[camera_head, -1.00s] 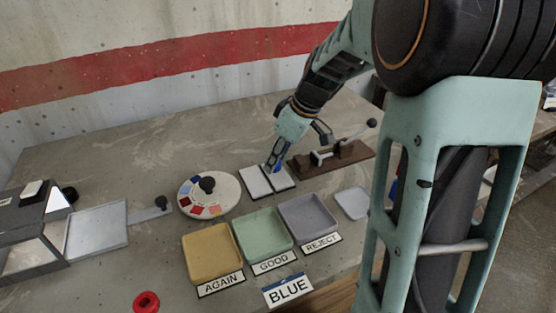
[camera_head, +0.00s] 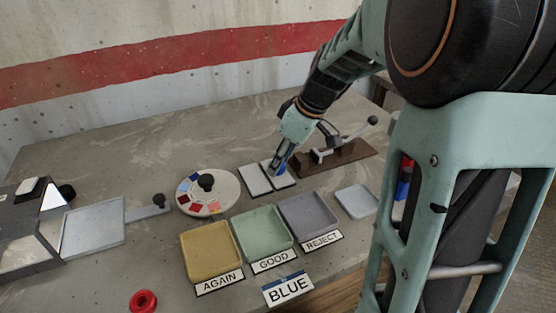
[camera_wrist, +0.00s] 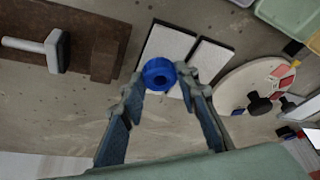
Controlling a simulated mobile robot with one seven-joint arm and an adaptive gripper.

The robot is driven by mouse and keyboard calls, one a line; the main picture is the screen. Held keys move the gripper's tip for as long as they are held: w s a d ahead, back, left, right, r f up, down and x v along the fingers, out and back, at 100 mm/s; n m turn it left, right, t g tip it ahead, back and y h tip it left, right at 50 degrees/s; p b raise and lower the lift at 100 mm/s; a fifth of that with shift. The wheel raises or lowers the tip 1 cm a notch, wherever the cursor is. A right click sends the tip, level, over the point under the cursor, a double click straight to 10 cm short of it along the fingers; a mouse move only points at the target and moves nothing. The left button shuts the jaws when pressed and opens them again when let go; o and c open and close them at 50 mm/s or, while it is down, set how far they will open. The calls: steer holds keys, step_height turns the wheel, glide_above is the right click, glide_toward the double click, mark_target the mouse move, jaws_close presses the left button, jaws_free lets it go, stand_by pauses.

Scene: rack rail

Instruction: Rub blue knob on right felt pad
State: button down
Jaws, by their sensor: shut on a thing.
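In the head view the knob (camera_head: 281,170) shows as a small blue patch under the fingers, at the right felt pad (camera_head: 286,182). In the wrist view this pad (camera_wrist: 172,45) is the white one nearer the brown fixture, and the knob overlaps its end. Whether knob and pad touch I cannot tell. The left felt pad (camera_head: 255,180) lies beside it, free.
A brown lever fixture (camera_head: 340,159) stands just right of the pads. A round colour dial (camera_head: 212,207) is to their left. Yellow (camera_head: 210,255), green (camera_head: 262,236) and grey (camera_head: 309,218) trays lie in front, with a BLUE card (camera_head: 288,289). A red ring (camera_head: 144,302) lies at the front left.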

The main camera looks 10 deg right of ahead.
steer(key=shift+s+d+b, duration=0.15)
steer(key=shift+s+b, duration=0.15)
steer(key=shift+s, duration=0.45)
steer(key=shift+s+d+b, duration=0.1)
steer(key=shift+s+b, duration=0.2)
steer(key=shift+s, duration=0.4)
steer(key=shift+w+r+p, duration=0.1)
steer(key=shift+r+p, duration=1.9)
steer(key=shift+r, duration=1.1)
